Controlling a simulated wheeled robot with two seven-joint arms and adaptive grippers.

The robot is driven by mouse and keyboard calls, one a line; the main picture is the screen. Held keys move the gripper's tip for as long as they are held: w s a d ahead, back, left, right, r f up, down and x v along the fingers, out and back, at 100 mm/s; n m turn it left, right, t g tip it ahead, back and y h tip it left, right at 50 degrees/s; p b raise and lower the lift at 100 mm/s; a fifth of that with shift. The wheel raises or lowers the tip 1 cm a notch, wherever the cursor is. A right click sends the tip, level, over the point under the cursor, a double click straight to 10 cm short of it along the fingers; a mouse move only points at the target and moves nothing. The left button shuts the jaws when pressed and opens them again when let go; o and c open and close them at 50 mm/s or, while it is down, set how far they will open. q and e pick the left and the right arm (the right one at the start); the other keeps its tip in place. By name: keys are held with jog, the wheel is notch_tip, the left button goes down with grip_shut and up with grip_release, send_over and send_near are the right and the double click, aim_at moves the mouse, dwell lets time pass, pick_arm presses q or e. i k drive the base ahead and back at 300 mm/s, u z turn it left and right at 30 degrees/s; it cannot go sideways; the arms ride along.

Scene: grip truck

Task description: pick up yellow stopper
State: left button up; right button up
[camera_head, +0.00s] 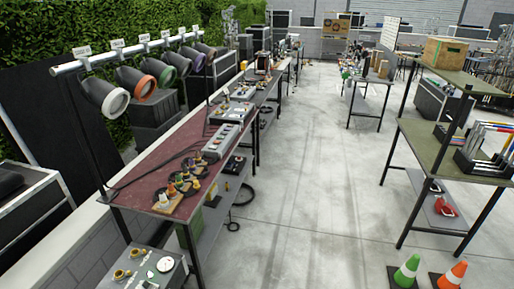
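A row of small coloured pieces (180,183) stands on the near end of the long dark red table (140,190) at left. Some sit on a small wooden board (168,204). Yellow and orange tones show among them, but they are too small to tell which one is the yellow stopper. Neither of my grippers is in view, and nothing is seen touching the pieces.
A grey power strip (221,141) lies farther along the table. Stage lights hang from a white bar (110,54) above it. A low grey box (150,270) stands in front. A shelf (425,140) and a green cone (407,270) are at right. The middle floor is clear.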

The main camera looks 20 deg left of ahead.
aim_at(197, 185)
jog(key=u, duration=0.2)
jog(key=i, duration=1.35)
jog(key=u, duration=1.6)
jog(key=i, duration=0.95)
jog(key=u, duration=0.85)
